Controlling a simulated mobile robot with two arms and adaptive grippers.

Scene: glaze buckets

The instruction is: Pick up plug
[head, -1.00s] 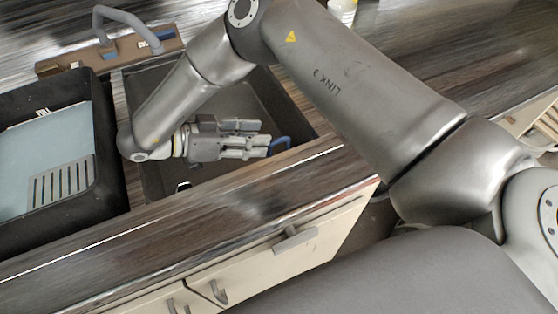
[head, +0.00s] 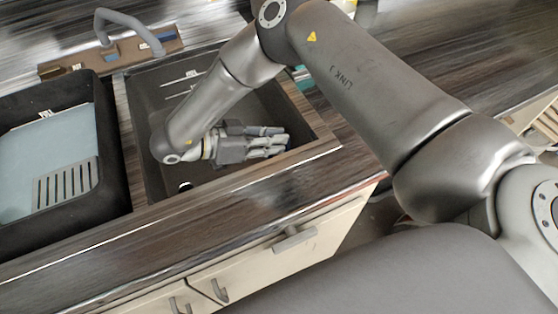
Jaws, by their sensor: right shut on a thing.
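My right gripper (head: 284,141) reaches down into the dark sink basin (head: 150,98), near its right wall. Its fingers are shut on a small blue thing, taken to be the plug. Only a dark blue trace of it (head: 290,144) shows at the fingertips; the fingers hide the rest, so its shape and whether it touches the basin cannot be told. My left gripper is out of view.
A black tub (head: 112,150) with a pale blue bottom and a slotted grey panel stands left of the basin. A grey faucet (head: 130,22) rises behind. The wooden front rim (head: 230,212) lies close to my gripper. Drawers are below.

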